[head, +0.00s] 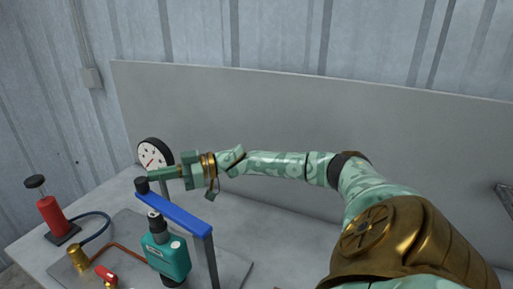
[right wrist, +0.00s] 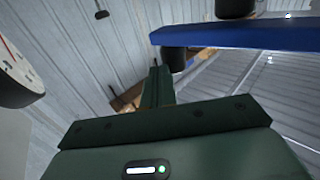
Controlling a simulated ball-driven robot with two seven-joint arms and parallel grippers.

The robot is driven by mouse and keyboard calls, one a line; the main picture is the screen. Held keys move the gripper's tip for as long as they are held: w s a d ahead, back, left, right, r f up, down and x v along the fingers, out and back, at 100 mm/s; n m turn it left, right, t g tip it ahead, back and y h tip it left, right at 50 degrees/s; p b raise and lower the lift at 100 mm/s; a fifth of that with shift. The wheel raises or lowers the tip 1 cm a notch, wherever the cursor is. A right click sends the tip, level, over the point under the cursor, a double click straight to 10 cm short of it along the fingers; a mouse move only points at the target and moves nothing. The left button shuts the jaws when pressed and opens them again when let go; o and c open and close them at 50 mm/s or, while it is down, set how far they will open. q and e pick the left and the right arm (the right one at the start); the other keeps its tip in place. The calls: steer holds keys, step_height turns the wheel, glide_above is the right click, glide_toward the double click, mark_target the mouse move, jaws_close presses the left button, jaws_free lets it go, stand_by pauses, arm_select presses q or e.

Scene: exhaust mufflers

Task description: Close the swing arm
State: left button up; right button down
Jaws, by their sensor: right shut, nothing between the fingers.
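The swing arm is a blue bar (head: 175,214) running from a black knob (head: 141,185) at its far left end to a dark upright post (head: 211,262) at its near right end. It passes above a teal device (head: 166,256). My right gripper (head: 152,175) reaches in from the right, with its fingers shut and empty, just behind the knob end. My left gripper is not in view.
A round dial gauge (head: 154,154) stands behind the fingers; it also shows in the right wrist view (right wrist: 14,72). A red pump (head: 53,216), a brass fitting (head: 79,258) and a red-handled valve (head: 106,273) are at the left. A grey panel (head: 300,115) stands behind the bench.

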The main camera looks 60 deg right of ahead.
mark_target(150, 190)
steer(key=shift+w+a+r+n+g+y, duration=0.2)
steer(key=shift+a+n+g+y, duration=0.2)
steer(key=shift+a+g, duration=0.15)
steer(key=shift+a+p, duration=0.55)
steer(key=shift+a, duration=0.45)
steer(key=shift+a+f, duration=0.1)
steer(key=shift+f, duration=0.05)
steer(key=b+v, duration=0.1)
steer(key=v, duration=1.5)
steer(key=shift+s, duration=0.2)
steer(key=shift+f, duration=0.1)
